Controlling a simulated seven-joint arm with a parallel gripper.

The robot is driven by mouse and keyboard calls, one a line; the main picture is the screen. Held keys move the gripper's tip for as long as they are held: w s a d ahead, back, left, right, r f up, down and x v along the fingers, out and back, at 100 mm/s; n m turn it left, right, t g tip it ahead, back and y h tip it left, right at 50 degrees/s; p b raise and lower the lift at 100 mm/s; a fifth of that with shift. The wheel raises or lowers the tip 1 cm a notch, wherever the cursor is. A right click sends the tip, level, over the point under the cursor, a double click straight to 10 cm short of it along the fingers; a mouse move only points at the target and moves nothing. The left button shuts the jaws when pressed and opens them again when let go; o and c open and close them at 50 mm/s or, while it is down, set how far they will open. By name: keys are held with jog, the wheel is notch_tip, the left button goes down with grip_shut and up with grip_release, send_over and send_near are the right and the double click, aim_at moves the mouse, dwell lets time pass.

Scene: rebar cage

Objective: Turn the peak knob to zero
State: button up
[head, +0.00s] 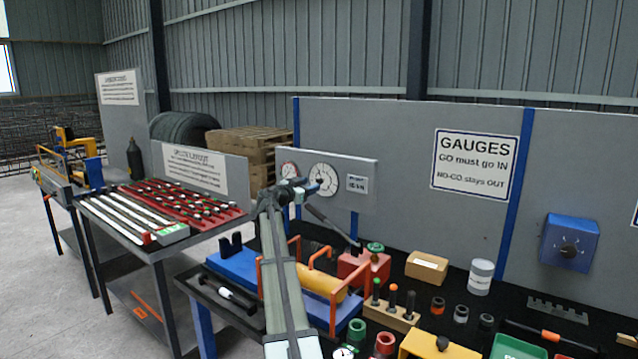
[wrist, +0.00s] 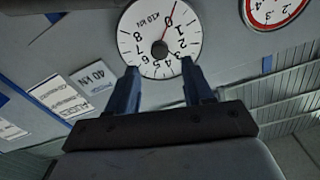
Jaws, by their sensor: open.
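The peak knob (wrist: 159,49) is the small dark disc at the centre of a white dial (wrist: 136,19) marked in kN. In the wrist view the dial appears upside down, and a thin red needle (wrist: 174,14) points close to the 0. The dial (head: 323,174) also shows on the grey gauge panel in the head view, where my gripper partly covers it. My gripper (wrist: 159,70) is open and empty, with its two blue fingers either side of the dial's lower part in the wrist view. Whether the fingertips reach the knob's depth I cannot tell.
A red-rimmed dial (wrist: 270,10) sits beside the white one. A label reading 40 kN (wrist: 96,78) is on the other side. Below the panel stand an orange-framed blue fixture (head: 235,266), a red block (head: 362,268) and a cardboard box (head: 426,266).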

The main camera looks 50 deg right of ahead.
aim_at(318, 181)
jog(key=d, duration=0.6)
jog(key=shift+d, duration=0.4)
jog(key=shift+c, duration=0.3)
grip_shut()
